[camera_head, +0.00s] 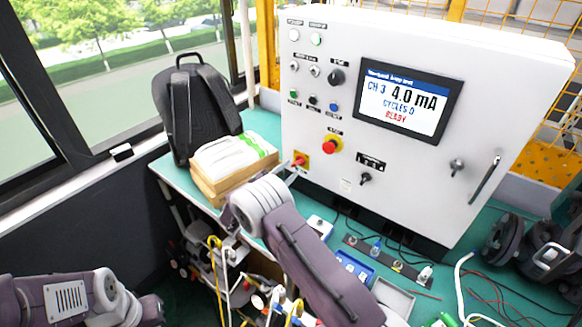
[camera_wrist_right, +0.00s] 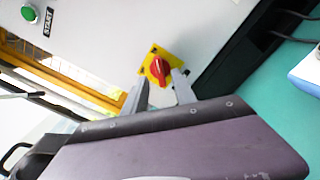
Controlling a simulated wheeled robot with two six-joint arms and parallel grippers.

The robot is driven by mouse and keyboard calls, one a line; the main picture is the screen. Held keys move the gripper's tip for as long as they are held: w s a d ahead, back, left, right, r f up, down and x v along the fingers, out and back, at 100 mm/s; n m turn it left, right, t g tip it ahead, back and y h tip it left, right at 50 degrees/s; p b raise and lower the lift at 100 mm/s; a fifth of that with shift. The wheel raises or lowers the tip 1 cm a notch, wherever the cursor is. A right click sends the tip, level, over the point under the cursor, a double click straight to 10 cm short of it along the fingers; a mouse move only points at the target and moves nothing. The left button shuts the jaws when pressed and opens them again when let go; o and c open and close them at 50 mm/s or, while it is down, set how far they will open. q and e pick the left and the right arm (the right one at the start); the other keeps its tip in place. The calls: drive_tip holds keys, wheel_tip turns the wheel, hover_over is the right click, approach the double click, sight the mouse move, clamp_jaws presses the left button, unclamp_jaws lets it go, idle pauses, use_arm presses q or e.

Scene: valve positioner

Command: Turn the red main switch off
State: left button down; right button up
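The red main switch (camera_head: 301,161) is a red rotary handle on a yellow square plate, low on the left part of the white cabinet front. In the right wrist view the switch (camera_wrist_right: 158,70) lies between and just beyond the fingertips. My right gripper (camera_wrist_right: 161,80) is open, with one grey finger on each side of the red handle and nothing held. Whether the fingers touch the handle cannot be told. In the head view the right gripper (camera_head: 292,174) is small and partly hidden by its own wrist. My left arm shows at the lower left; its gripper is out of view.
A red emergency-stop button (camera_head: 331,144) sits up and right of the switch. The white cabinet (camera_head: 400,165) carries a screen (camera_head: 408,98).

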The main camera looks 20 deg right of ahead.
sight(298, 163)
drive_tip(key=x, duration=0.2)
drive_tip(key=shift+w+d, duration=0.1)
drive_tip(key=shift+d, duration=0.15)
clamp_jaws()
